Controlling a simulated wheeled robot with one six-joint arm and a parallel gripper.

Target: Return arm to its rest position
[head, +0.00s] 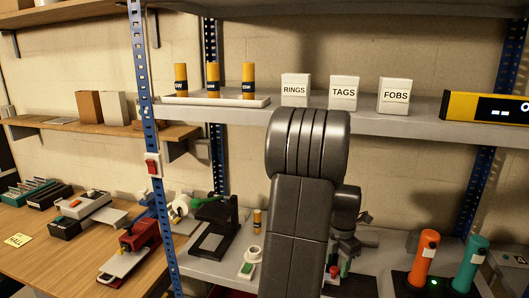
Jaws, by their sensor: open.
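My arm (300,220) stands upright in the middle of the head view, its thick ribbed joint (308,145) in front of the upper shelf edge. My gripper (356,236) shows only in part, as dark parts to the right of the arm above the lower shelf. It is open, and I see nothing held in it. The rest of it is hidden behind my arm.
The upper shelf (420,128) holds boxes marked RINGS (295,89), TAGS (344,92) and FOBS (395,95). An orange cylinder (424,258) and a teal one (470,264) stand at lower right. A wooden bench (50,265) with tools lies left of the blue post (150,120).

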